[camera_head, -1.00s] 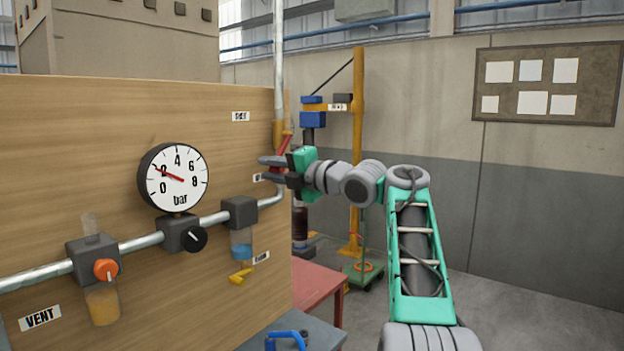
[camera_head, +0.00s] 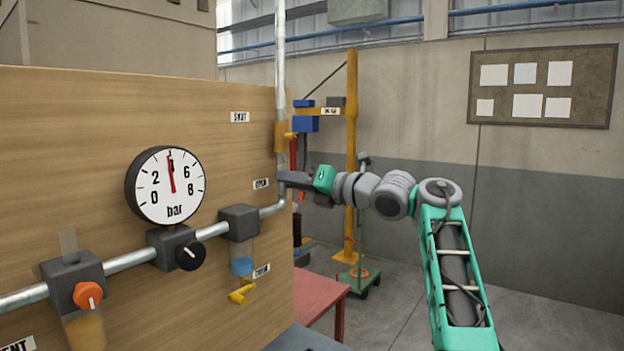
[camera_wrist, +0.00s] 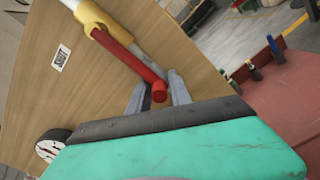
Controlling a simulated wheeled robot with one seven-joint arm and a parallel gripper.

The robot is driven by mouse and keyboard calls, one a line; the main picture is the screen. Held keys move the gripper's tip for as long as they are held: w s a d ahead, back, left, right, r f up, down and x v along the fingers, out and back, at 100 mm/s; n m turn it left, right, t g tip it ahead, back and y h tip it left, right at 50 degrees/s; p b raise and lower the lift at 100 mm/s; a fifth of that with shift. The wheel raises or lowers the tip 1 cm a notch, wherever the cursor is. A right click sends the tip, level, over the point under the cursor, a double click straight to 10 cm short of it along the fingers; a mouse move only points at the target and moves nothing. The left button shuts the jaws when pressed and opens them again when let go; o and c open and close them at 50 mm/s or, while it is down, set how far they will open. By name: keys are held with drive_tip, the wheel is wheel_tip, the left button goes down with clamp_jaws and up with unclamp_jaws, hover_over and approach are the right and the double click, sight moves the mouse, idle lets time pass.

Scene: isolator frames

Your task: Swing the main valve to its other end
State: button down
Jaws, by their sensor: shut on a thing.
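The main valve is a yellow body (camera_head: 280,137) on the upright pipe at the board's right edge, with a red lever (camera_head: 293,155). The lever hangs down from the body, nearly along the pipe. In the wrist view the yellow body (camera_wrist: 98,17) is at the top and the red lever (camera_wrist: 128,58) runs down from it. My gripper (camera_head: 285,180) is shut on the lever near its free end, level with the OPEN label (camera_head: 261,184). In the wrist view the lever's round end shows between my two fingers (camera_wrist: 158,93). The SHUT label (camera_head: 240,117) is higher up.
The pressure gauge (camera_head: 168,186) reads a little above 4 bar. A black knob (camera_head: 191,257) and an orange knob (camera_head: 88,295) sit on the lower pipe. A red table (camera_head: 318,298) stands below. A yellow post stand (camera_head: 351,150) is behind my gripper.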

drive_tip(key=shift+r, duration=0.65)
drive_tip(key=c, duration=1.6)
unclamp_jaws()
drive_tip(key=shift+o, duration=1.2)
drive_tip(key=shift+w+f, duration=0.1)
drive_tip(key=shift+f, duration=0.2)
drive_tip(key=shift+d+f, duration=0.1)
drive_tip(key=shift+d, duration=0.05)
drive_tip(key=b+v, duration=0.2)
drive_tip(key=v, duration=0.5)
drive_tip(key=shift+s+d+b, duration=0.2)
drive_tip(key=shift+b, duration=0.2)
